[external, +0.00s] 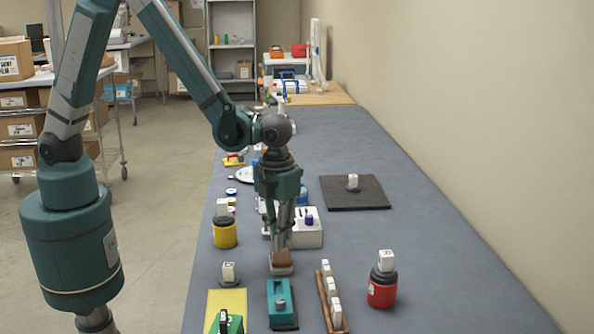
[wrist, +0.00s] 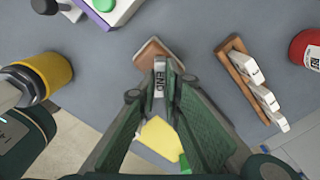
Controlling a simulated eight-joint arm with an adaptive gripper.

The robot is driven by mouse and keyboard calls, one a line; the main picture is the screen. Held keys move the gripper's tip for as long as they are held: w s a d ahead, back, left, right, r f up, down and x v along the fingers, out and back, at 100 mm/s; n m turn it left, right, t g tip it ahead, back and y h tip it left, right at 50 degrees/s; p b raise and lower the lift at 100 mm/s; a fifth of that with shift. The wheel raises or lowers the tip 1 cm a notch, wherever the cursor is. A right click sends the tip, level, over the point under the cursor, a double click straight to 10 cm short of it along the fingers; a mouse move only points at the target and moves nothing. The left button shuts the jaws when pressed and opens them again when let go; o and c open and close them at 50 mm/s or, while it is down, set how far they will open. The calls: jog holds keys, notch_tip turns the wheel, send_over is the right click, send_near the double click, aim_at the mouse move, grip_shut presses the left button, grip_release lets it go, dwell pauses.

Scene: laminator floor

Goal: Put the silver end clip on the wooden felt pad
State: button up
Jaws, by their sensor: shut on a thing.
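My gripper (wrist: 160,88) is shut on the silver end clip (wrist: 160,76), a narrow grey piece lettered "END" in the wrist view. The wooden felt pad (wrist: 148,52) is a small brown block with rounded corners, directly beyond the fingertips. The clip overlaps the pad's near edge in that view; I cannot tell whether they touch. In the external view my gripper (external: 281,244) points down at the brown pad (external: 282,257), low over the table. The clip cannot be made out there.
A teal block (external: 283,303) stands in front of the pad. A wooden rack with white tiles (external: 328,295) and a red jar (external: 382,290) are to the right. A yellow jar (external: 225,234) is to the left. A white holder (external: 306,235) is behind. The table's right side is mostly clear.

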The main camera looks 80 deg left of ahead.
jog(key=shift+f, duration=0.7)
jog(key=shift+f, duration=0.2)
jog(key=o, duration=0.7)
jog(key=shift+r, duration=0.3)
jog(key=shift+s+a+r+p, duration=0.1)
jog(key=shift+r+p, duration=0.2)
jog(key=shift+r, duration=5.6)
jog(key=shift+r, duration=0.1)
